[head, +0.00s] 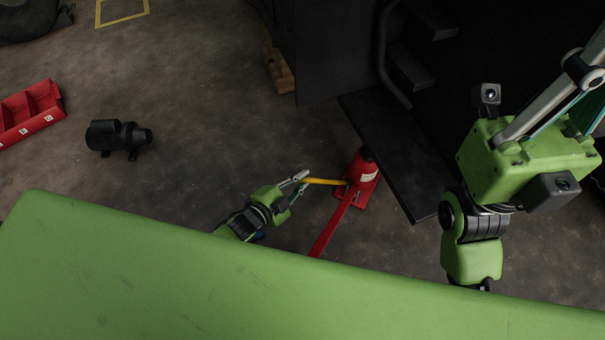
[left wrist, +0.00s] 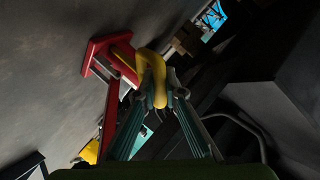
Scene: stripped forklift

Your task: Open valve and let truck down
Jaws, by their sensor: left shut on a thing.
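A red bottle jack (head: 362,172) stands on the floor beside the dark forklift body, and it also shows in the left wrist view (left wrist: 100,55). A yellow valve handle (head: 325,181) sticks out from it to the left. A red lever (head: 335,222) slopes down from the jack toward my green body. My left gripper (head: 303,181) is shut on the outer end of the yellow handle (left wrist: 152,68), as the left wrist view also shows. My right arm is at the right of the head view, and its fingers are not in view.
The dark forklift (head: 395,150) fills the upper right, with its low plate close to the jack. A black motor-like part (head: 117,136) and a red bin (head: 30,112) are on the floor at left. A wooden block (head: 279,70) lies near the forklift. Floor between them is clear.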

